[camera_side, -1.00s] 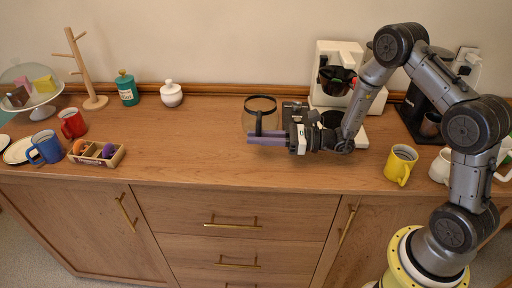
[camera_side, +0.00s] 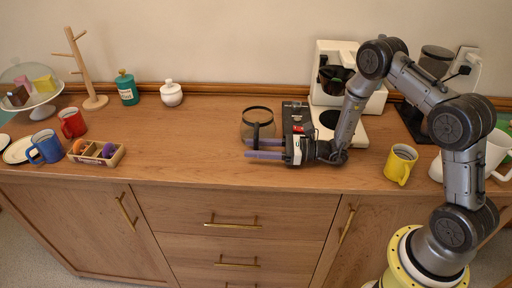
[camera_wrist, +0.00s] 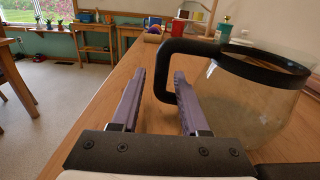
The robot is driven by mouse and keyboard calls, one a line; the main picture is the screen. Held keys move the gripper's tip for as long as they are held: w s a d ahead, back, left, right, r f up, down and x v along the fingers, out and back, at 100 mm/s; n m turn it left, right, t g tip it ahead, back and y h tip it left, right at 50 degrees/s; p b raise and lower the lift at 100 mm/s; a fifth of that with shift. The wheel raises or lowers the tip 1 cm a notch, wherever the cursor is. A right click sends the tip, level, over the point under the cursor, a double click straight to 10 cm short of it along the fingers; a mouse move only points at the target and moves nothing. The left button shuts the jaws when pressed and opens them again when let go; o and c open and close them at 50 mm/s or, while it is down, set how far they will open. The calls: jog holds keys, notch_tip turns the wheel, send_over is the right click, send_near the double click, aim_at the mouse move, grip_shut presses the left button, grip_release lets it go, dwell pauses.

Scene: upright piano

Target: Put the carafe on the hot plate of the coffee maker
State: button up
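The glass carafe (camera_side: 248,130) with a black rim and black handle stands on the counter, left of the coffee maker (camera_side: 322,92). The white coffee maker has a dark round hot plate (camera_side: 329,119) on its base, with no carafe on it. My gripper (camera_side: 249,149) is open at the carafe's near side, fingers pointing left. In the wrist view, the carafe (camera_wrist: 250,100) is at the right, and its handle reaches down between the two finger tips of my gripper (camera_wrist: 160,75). I cannot tell whether a finger touches the handle.
A yellow mug (camera_side: 400,163) stands right of the coffee maker, near a dark machine (camera_side: 415,122). A white jar (camera_side: 171,94), green jar (camera_side: 127,88), mug tree (camera_side: 86,70), red mug (camera_side: 72,123), blue mug (camera_side: 46,147) and small box (camera_side: 97,153) are left. The counter's middle is clear.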

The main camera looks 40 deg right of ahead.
jog(key=shift+r, duration=0.2)
jog(key=v, duration=0.7)
jog(key=shift+s+d, duration=0.2)
jog(key=shift+d, duration=0.05)
jog(key=s+a+r+n+g, duration=1)
jog(key=s+r+n+g, duration=0.15)
jog(key=s+n, duration=0.35)
jog(key=s+d+r+n+t+h, duration=0.4)
jog(key=s+d+n+h, duration=0.7)
jog(key=h, duration=0.1)
jog(key=shift+r, duration=0.2)
jog(key=shift+o, duration=0.4)
jog(key=shift+d+r+n+h, duration=0.3)
jog(key=shift+d+n+h, duration=0.1)
jog(key=shift+d, duration=0.15)
